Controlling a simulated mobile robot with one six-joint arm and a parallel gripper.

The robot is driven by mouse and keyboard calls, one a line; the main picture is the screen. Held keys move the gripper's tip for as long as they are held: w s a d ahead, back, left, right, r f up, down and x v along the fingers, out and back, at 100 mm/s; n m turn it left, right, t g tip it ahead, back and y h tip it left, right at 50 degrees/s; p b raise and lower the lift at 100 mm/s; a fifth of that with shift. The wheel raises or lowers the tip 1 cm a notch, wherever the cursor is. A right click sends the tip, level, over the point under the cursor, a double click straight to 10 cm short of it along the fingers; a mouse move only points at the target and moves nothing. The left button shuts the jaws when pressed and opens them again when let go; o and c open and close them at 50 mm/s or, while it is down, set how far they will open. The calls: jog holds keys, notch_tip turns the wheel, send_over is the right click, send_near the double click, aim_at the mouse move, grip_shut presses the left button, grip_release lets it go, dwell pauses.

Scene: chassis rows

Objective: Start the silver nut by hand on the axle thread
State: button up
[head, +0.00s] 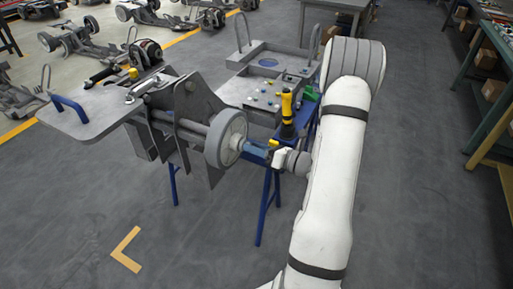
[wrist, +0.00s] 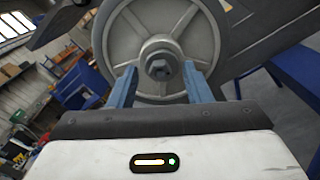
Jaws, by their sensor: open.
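A grey spoked wheel (head: 225,139) sits on the axle (head: 193,127) of a grey chassis plate. In the wrist view the wheel (wrist: 118,45) fills the top, its hub facing me. A dark grey, faceted piece (wrist: 160,68) stands at the hub's centre; I cannot tell whether it is the silver nut, the bare axle end, or both. My gripper (head: 250,147) is in front of the hub. In the wrist view its two blue fingers (wrist: 159,82) are open, one on each side of that piece, with gaps between. No thread can be made out.
A grey tray (head: 262,92) with several small parts stands behind on a blue stand. A yellow and black power tool (head: 287,112) stands upright at its right, close to my arm. A blue handle (head: 69,108) sticks up at the left.

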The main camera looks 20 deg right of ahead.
jog(key=shift+s, duration=0.1)
jog(key=v, duration=0.7)
jog(key=shift+s+d, duration=0.2)
jog(key=shift+d, duration=0.05)
jog(key=s+a+r+n+g+p, duration=0.1)
jog(key=s+a+r+n+g, duration=0.3)
jog(key=a+n+g, duration=0.3)
jog(key=s+a+r+n+g, duration=0.3)
jog(key=a+n+g, duration=0.3)
jog(key=a+n, duration=0.35)
jog(key=s+r+n+h+p, duration=0.1)
jog(key=s+r+n+h, duration=0.3)
jog(key=n, duration=0.5)
jog(key=s+r+n+t+h+p, duration=0.1)
jog(key=s+r+n+h, duration=0.3)
jog(key=n+h, duration=0.3)
jog(key=shift+a+r+n, duration=0.2)
jog(key=shift+a+n, duration=0.25)
jog(key=shift+n, duration=0.7)
